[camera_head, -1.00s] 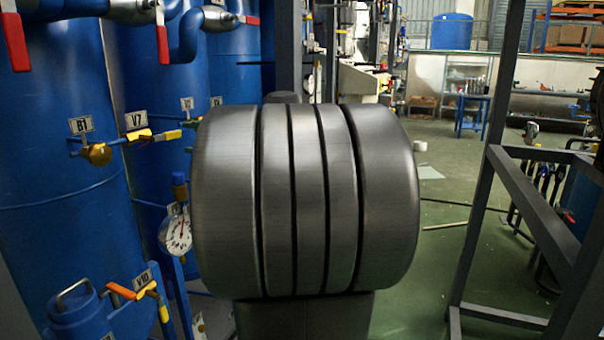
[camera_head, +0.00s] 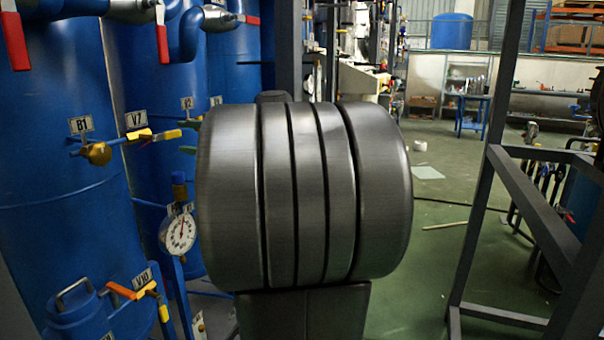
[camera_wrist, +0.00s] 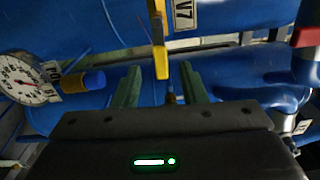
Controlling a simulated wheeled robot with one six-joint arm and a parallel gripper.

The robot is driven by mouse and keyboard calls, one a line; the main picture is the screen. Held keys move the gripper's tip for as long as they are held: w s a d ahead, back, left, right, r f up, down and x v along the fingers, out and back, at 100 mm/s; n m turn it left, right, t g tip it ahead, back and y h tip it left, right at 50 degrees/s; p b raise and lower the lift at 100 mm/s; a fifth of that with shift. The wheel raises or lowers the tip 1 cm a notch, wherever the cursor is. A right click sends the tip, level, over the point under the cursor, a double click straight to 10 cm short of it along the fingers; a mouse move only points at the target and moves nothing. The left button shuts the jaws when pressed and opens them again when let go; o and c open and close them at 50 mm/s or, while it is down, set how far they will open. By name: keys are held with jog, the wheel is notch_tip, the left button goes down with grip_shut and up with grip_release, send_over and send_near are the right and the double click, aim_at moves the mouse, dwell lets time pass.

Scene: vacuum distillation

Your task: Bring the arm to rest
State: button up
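In the wrist view my gripper (camera_wrist: 160,72) is open, with its two green fingers apart. A yellow valve handle (camera_wrist: 161,62) by the V7 tag (camera_wrist: 183,14) appears in the gap between them, and I see no finger closed on it. I cannot tell how far in depth the handle is from the fingers. In the head view my own grey arm joint fills the middle and hides most of the gripper. The V7 valve (camera_head: 140,134) with its yellow handle shows left of the arm.
Blue tanks (camera_head: 50,140) stand close on the left, with a B1 valve (camera_head: 97,153), a pressure gauge (camera_head: 178,233) and a V10 valve (camera_head: 122,290). A dark metal frame (camera_head: 535,205) stands on the right. Green floor (camera_head: 420,260) is open between the arm and the frame.

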aim_at(172, 136)
jog(key=x, duration=0.5)
jog(key=shift+a, duration=0.15)
jog(key=shift+w+a+r, duration=0.1)
jog(key=shift+w+a, duration=0.05)
jog(key=shift+a, duration=0.15)
jog(key=shift+d+m+p, duration=0.15)
jog(key=shift+m+p, duration=0.75)
jog(key=shift+f+m, duration=0.4)
jog(key=shift+f, duration=0.15)
